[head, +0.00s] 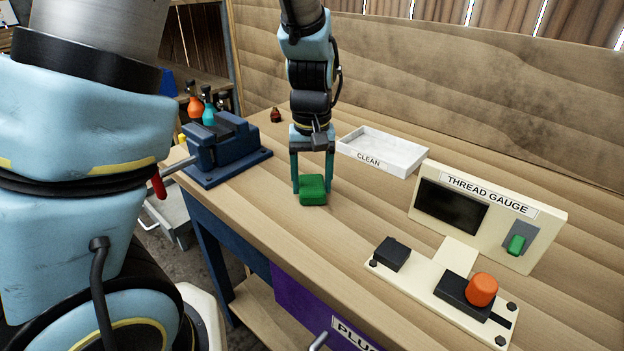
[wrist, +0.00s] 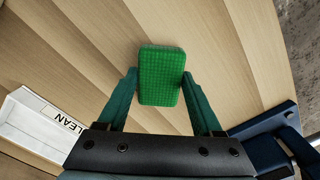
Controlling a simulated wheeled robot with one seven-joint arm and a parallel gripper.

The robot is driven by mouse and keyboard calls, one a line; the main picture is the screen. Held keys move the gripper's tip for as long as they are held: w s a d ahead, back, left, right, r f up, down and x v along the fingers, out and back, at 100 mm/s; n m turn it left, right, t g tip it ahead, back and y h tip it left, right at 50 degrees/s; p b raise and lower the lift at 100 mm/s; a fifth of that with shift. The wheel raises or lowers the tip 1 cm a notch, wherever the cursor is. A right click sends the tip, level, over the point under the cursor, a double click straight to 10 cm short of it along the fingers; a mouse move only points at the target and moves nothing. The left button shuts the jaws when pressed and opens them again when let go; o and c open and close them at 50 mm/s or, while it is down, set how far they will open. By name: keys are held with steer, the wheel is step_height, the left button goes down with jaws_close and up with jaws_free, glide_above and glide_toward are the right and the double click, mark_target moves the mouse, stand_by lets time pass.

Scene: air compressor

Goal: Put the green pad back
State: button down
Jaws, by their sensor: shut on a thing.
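The green pad (head: 313,190) is a small block on or just above the wooden workbench, left of the middle of the head view. My gripper (head: 312,184) points down with its two teal fingers on either side of the pad. In the wrist view the green pad (wrist: 161,76) sits between the fingertips of my gripper (wrist: 160,84), which are shut on its sides. I cannot tell whether the pad touches the bench.
A white tray marked CLEAN (head: 349,152) stands right of my gripper. A blue vise (head: 222,146) is at the left. The thread gauge (head: 487,213) and a plate with an orange knob (head: 482,290) are at the right. Bare bench (head: 345,215) lies between.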

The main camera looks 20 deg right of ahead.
mark_target(312, 185)
steer(key=shift+f, duration=0.1)
steer(key=shift+c, duration=0.2)
jaws_free()
step_height(312, 185, up, 12)
steer(key=a+f+n, duration=0.1)
steer(key=a+f, duration=0.3)
steer(key=a, duration=0.8)
steer(key=w+a+f+n+t, duration=0.1)
steer(key=a+f, duration=0.3)
steer(key=a, duration=0.9)
steer(key=shift+w+a+t+b, duration=0.15)
steer(key=shift+w+t+b, duration=0.05)
steer(key=shift+t+b, duration=0.1)
